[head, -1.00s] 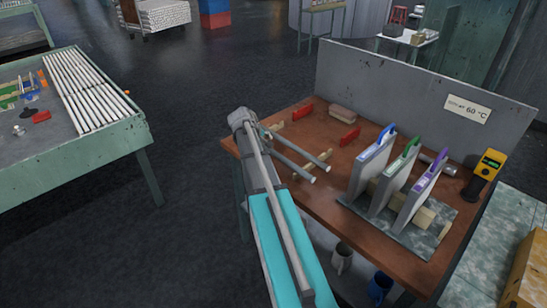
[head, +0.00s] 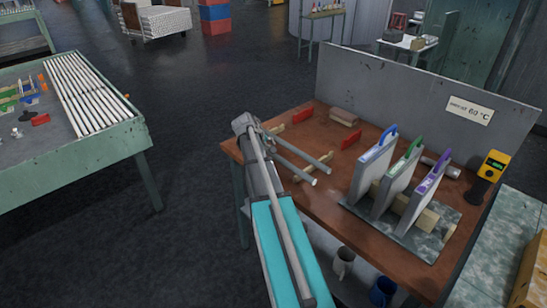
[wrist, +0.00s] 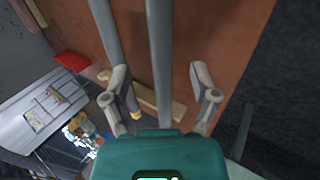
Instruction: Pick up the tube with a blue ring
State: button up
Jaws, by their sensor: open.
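Two grey tubes lie side by side above the brown bench (head: 290,195) at its left end, the farther one (head: 308,146) and the nearer one (head: 295,169). In the wrist view, the left tube (wrist: 112,45) ends at a yellow-orange ring (wrist: 135,114). The right tube (wrist: 160,50) runs down behind my teal gripper body. I make out no blue ring on either. My gripper (wrist: 158,72) is open, with both tubes showing between its fingers in the picture. I see no contact. Its jaws are hard to pick out in the head view.
Upright panels with blue, green and purple handles (head: 372,165) stand to the right. A grey back panel (head: 400,95) closes the bench's far side.

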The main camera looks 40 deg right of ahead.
aim_at(271, 154)
jog(key=shift+b+x, duration=1.6)
jog(key=shift+x, duration=0.55)
jog(key=shift+w+a, duration=0.1)
jog(key=shift+w, duration=0.05)
grip_shut()
